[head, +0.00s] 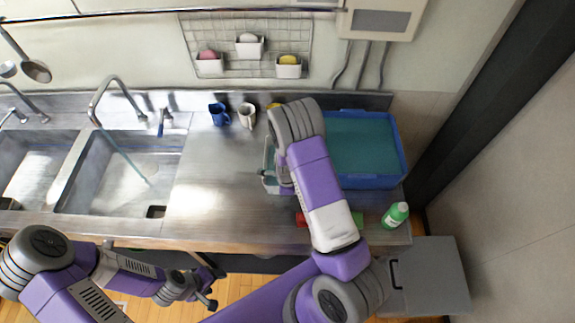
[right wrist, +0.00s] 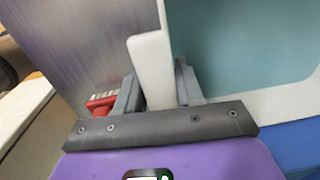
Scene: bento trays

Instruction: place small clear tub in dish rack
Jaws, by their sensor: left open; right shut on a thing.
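My right gripper (right wrist: 156,88) is shut on a white upright edge (right wrist: 150,62), which appears to be the rim of the small clear tub. In the head view the tub (head: 269,160) shows as a pale piece on the steel counter, mostly hidden behind my right arm. The blue rack (head: 372,182) with a teal inside, apparently the dish rack, stands just right of that arm. The tub appears to be left of the rack; I cannot tell whether it touches the counter. My left gripper (head: 213,287) is open and empty, low in front of the counter.
A blue mug (head: 218,114) and a white mug (head: 246,116) stand at the back. A green bottle (head: 396,214) is at the front right. A red item (head: 300,219) lies near the front edge, partly behind my arm. The sink (head: 115,180) is left; the counter between is clear.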

